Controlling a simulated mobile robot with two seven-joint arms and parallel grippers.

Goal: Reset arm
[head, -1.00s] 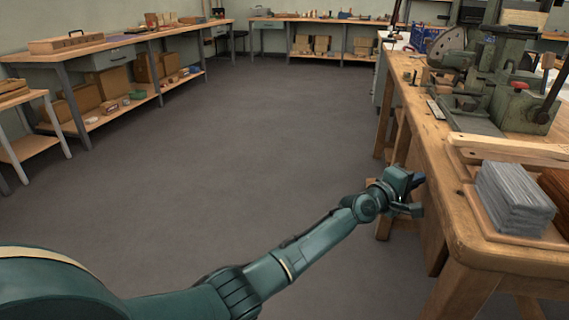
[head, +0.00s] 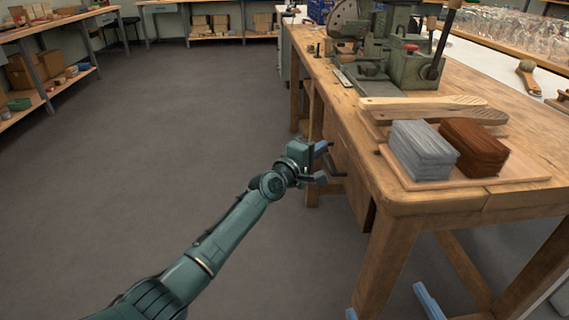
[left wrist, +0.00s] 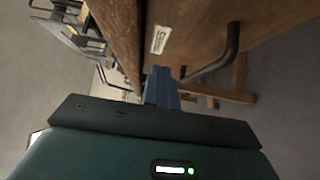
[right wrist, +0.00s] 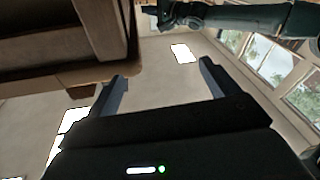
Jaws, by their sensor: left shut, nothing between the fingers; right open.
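My left gripper (head: 321,160) is held out beside the near left edge of the wooden workbench, at the end of my green arm. In the left wrist view its blue fingers (left wrist: 161,85) are together with nothing between them, close to a wooden drawer front (left wrist: 190,30) with a dark bar handle (left wrist: 221,60). I cannot tell whether they touch the handle. My right gripper (head: 390,306) shows only as two blue fingertips at the bottom edge of the head view, in front of the bench legs. In the right wrist view its fingers (right wrist: 163,86) are wide apart and empty.
On the workbench (head: 410,196), a grey bristle bundle (head: 421,152) and a brown one (head: 474,146) lie on a wooden board. Wooden brush blanks (head: 430,103) and a green machine (head: 400,60) stand behind. Open grey floor (head: 160,150) lies to the left.

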